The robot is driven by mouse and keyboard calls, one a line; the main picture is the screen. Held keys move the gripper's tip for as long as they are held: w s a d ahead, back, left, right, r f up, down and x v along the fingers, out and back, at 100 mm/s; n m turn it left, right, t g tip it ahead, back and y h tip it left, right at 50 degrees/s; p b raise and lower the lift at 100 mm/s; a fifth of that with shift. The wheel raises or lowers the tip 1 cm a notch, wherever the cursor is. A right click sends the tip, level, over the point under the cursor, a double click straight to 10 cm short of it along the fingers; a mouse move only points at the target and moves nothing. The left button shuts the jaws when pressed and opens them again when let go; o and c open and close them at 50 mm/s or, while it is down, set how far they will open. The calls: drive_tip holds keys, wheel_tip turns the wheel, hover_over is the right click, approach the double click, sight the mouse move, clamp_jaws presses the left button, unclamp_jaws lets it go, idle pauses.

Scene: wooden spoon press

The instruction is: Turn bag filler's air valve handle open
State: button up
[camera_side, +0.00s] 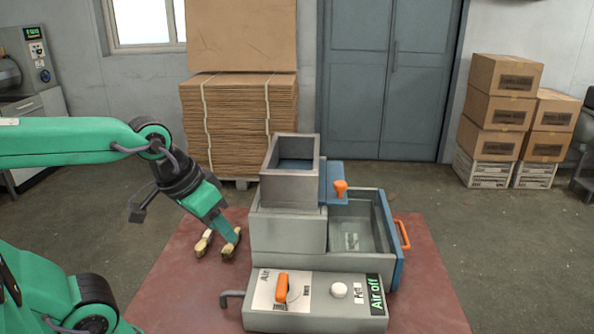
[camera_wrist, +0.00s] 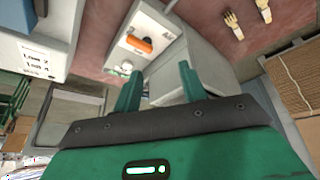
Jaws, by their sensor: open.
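The air valve handle (camera_side: 281,288) is an orange lever on the pale face of the filler's control panel (camera_side: 317,315). It points roughly up and down in the side view, beside the "Air" lettering. A display (camera_side: 376,294) at the panel's right end reads "Air off". The handle also shows in the wrist view (camera_wrist: 140,45), beyond my fingers and left of centre. My gripper (camera_side: 231,238) is open and empty, left of the filler and apart from the handle. In the wrist view the two green fingers (camera_wrist: 160,88) stand apart with nothing between them.
The grey hopper (camera_side: 290,185) and a bin with an orange pull (camera_side: 403,235) stand behind the panel. A white knob (camera_side: 339,290) sits right of the handle. A grey hooked pipe juts left from the panel.

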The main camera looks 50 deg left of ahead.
sight(281, 284)
drive_tip(key=shift+w+d+f+n+g, duration=0.9)
drive_tip(key=shift+w+f+n, duration=0.4)
drive_tip(key=shift+w, duration=0.35)
drive_tip(key=shift+w+d+f+n+g, duration=0.75)
drive_tip(key=shift+w+d+f+n, duration=0.2)
drive_tip(key=shift+w+f+n, duration=0.5)
drive_tip(key=shift+w+d+f+n+g, duration=0.9)
drive_tip(key=shift+w+f+n, duration=0.2)
drive_tip(key=shift+w, duration=0.7)
drive_tip(key=shift+f, duration=3.85)
drive_tip(key=shift+c, duration=0.2)
clamp_jaws()
